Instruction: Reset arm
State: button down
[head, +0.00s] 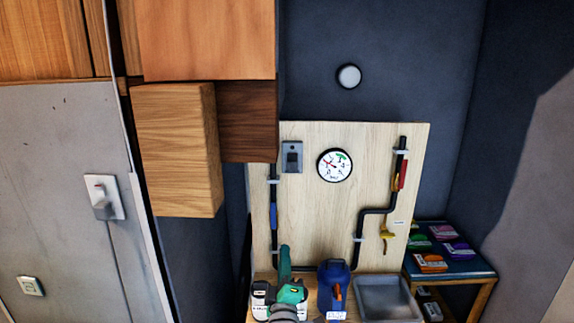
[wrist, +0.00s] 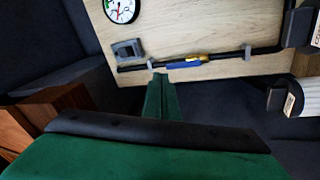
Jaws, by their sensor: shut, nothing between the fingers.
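My gripper (head: 285,250) shows green at the bottom of the head view, pointing up in front of the lower left part of a pale wooden board (head: 310,230). In the wrist view its narrow green fingers (wrist: 160,78) are together, with nothing held between them. The fingertips overlap the board's edge near a black pipe in that view; I cannot tell the exact gap. The wider green gripper body and a black bar fill the bottom of the wrist view.
The board carries a round gauge (head: 334,165), a grey switch box (head: 292,156) and black pipes (head: 362,225) with coloured valve handles. A blue container (head: 334,290) and a grey basin (head: 388,298) stand right of my gripper. Wooden cabinets (head: 178,150) hang at upper left. A shelf (head: 462,266) holds coloured packets.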

jog(key=s+a+f+m+g, duration=0.25)
jog(key=s+f+m, duration=0.55)
jog(key=s+f, duration=1.6)
jog(key=s+d+m+g, duration=0.3)
jog(key=s+m, duration=0.2)
jog(key=s, duration=2.5)
jog(key=shift+s+r+m, duration=0.15)
jog(key=shift+m, duration=0.25)
